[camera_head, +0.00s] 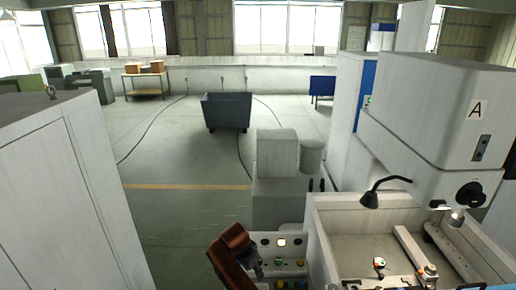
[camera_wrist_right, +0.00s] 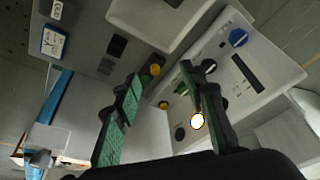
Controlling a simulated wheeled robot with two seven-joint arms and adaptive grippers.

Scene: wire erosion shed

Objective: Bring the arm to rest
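My right gripper (camera_head: 258,264) is in the lower middle of the head view, at the end of my brown arm, in front of a control panel (camera_head: 297,240) with several buttons. In the right wrist view its two green-padded fingers (camera_wrist_right: 161,78) stand apart with nothing held between them. The panel with a lit white button (camera_wrist_right: 197,121) and a blue knob (camera_wrist_right: 238,37) shows beyond the fingers. I cannot tell whether a finger touches the panel. My left gripper is not in the head view.
A large white machine (camera_head: 425,120) with an open work tank (camera_head: 318,225) and a black lamp (camera_head: 370,199) stands at the right. A tall grey cabinet (camera_head: 60,190) is close at the left. A dark blue bin (camera_head: 227,112) stands on the open floor behind.

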